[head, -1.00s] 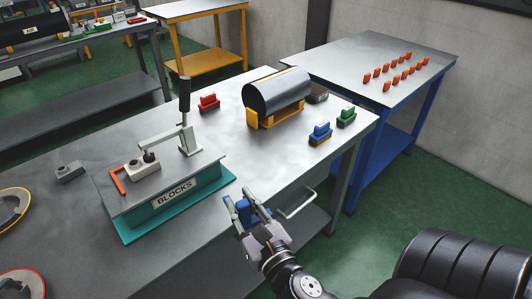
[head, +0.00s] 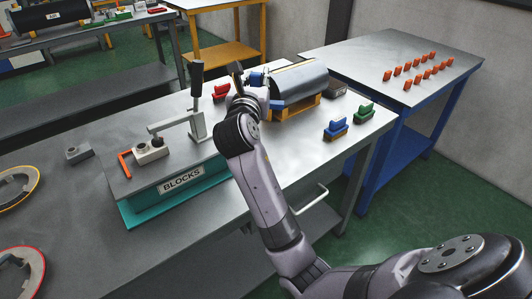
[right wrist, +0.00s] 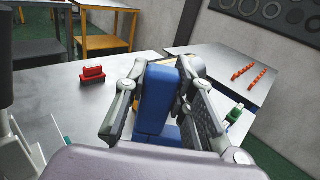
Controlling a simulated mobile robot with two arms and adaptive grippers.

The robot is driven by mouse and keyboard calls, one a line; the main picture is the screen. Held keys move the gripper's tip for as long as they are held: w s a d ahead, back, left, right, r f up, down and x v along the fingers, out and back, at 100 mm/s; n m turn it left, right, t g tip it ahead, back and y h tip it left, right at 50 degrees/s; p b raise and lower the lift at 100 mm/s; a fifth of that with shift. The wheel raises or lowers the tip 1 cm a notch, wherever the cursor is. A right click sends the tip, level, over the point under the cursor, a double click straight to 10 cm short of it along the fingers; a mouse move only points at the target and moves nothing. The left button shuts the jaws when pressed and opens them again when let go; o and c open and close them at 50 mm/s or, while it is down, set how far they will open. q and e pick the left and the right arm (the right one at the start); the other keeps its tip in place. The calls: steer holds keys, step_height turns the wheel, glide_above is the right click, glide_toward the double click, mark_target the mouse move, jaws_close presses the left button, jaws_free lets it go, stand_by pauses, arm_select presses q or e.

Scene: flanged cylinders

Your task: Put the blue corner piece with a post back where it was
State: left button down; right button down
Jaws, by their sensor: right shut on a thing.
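My right gripper (head: 248,80) is shut on the blue corner piece (head: 257,78), above the far side of the bench, just left of the large grey cylinder (head: 300,80). In the right wrist view the blue piece (right wrist: 158,98) stands tall between the two fingers, with a blue lower part below. The cylinder lies on an orange-yellow cradle (head: 296,109); my gripper and wrist cover its left end in the head view. I cannot tell whether the blue piece touches the cylinder or cradle. My left gripper is not in view.
A red block (right wrist: 93,76) stands left of the gripper. Another blue block (head: 335,130) and a green block (head: 365,112) stand right of the cylinder. The teal BLOCKS fixture (head: 180,190) with its upright lever (head: 196,80) is close left of my arm. The bench's front right is clear.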

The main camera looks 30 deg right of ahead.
step_height(320, 180, down, 20)
steer(key=b, duration=0.4)
steer(key=shift+r, duration=0.25)
steer(key=shift+f, duration=0.15)
steer(key=c, duration=1.3)
jaws_free()
steer(key=shift+c, duration=0.2)
